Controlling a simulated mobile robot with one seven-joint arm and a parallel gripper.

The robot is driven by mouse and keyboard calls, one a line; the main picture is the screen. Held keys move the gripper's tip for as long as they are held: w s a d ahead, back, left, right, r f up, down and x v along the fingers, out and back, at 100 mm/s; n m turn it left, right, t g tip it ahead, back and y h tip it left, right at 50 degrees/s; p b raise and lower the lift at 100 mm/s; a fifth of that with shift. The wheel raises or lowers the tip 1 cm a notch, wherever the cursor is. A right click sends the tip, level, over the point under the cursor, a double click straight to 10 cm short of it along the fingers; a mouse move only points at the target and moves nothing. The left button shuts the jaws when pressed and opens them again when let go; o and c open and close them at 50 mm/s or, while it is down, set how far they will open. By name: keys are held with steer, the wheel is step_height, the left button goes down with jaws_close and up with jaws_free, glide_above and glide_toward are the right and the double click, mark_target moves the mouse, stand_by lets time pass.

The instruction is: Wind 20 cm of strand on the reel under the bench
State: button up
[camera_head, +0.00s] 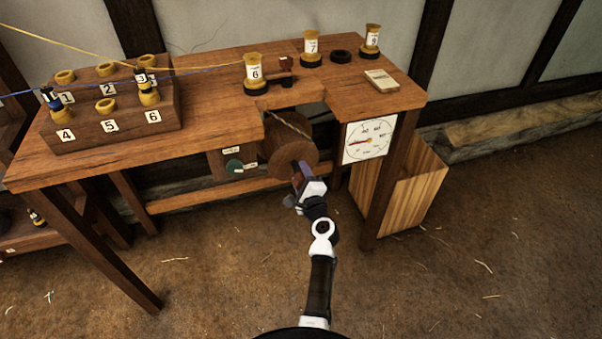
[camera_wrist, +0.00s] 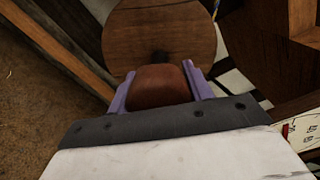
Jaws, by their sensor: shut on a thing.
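The wooden reel (camera_head: 291,158) hangs under the bench (camera_head: 205,105) as a round brown disc, and it fills the top middle of the wrist view (camera_wrist: 160,32). My gripper (camera_head: 299,178) is in front of the reel's face. In the wrist view my gripper (camera_wrist: 160,88) is shut on a reddish-brown knob or handle (camera_wrist: 158,85) in front of the disc. A pale twisted strand (camera_head: 290,125) runs down through the notch in the bench edge to the reel. The amount wound on the reel is hidden.
A dial (camera_head: 369,140) hangs on the bench's front right, with a tall wooden box (camera_head: 415,185) behind the leg. Numbered bobbins stand in a block (camera_head: 120,120) at left; bobbins 6 (camera_head: 254,74), 7 (camera_head: 311,46) and 9 (camera_head: 372,40) stand on top. The floor in front is clear.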

steer(key=shift+f+m+p, duration=0.1)
steer(key=shift+m+p, duration=0.8)
steer(key=shift+m, duration=1.3)
steer(key=o, duration=1)
steer(key=shift+c, duration=0.2)
steer(key=shift+s, duration=0.1)
steer(key=b+v, duration=0.1)
steer(key=v, duration=1.2)
steer(key=shift+s, duration=0.35)
steer(key=shift+d, duration=0.1)
